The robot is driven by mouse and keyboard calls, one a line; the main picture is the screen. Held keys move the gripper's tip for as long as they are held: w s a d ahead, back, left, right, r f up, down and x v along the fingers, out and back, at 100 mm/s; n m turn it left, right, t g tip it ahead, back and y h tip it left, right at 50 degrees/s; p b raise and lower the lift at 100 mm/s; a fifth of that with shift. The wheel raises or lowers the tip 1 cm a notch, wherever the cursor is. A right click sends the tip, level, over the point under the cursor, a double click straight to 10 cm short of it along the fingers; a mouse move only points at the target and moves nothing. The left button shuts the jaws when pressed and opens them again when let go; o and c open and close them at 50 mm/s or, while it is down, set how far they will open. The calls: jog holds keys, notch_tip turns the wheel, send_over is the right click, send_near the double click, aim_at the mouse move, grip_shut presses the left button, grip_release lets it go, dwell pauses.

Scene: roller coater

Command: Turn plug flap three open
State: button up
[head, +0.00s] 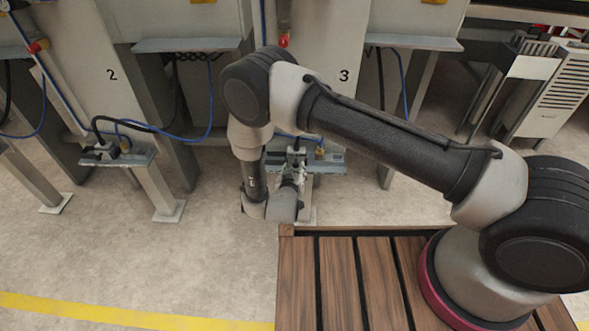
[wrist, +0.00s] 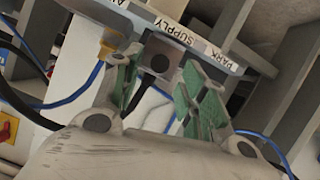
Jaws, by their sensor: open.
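At station three, marked by a 3 on its leg (head: 343,90), a small bracket shelf (head: 332,168) carries plug fittings, partly hidden behind my arm. In the wrist view the shelf edge (wrist: 207,52) has labels reading PARK and SUPPLY, with another cut off. A grey square fitting with a dark round face (wrist: 160,62) sits at this edge. I cannot tell whether that face is the flap or an opening. My gripper (wrist: 158,82) is open, its green-padded fingers on either side of the fitting in the picture; contact cannot be told. In the head view my wrist hides much of it.
Station two (head: 112,90) stands to the left with a similar shelf (head: 118,156). Blue and black hoses hang around both stations; a blue cable (wrist: 75,95) passes left of my fingers. A red-and-yellow switch (wrist: 6,128) is at the wrist view's left edge. Floor in front is clear.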

aim_at(296, 165)
jog(key=shift+x, duration=1.35)
grip_shut()
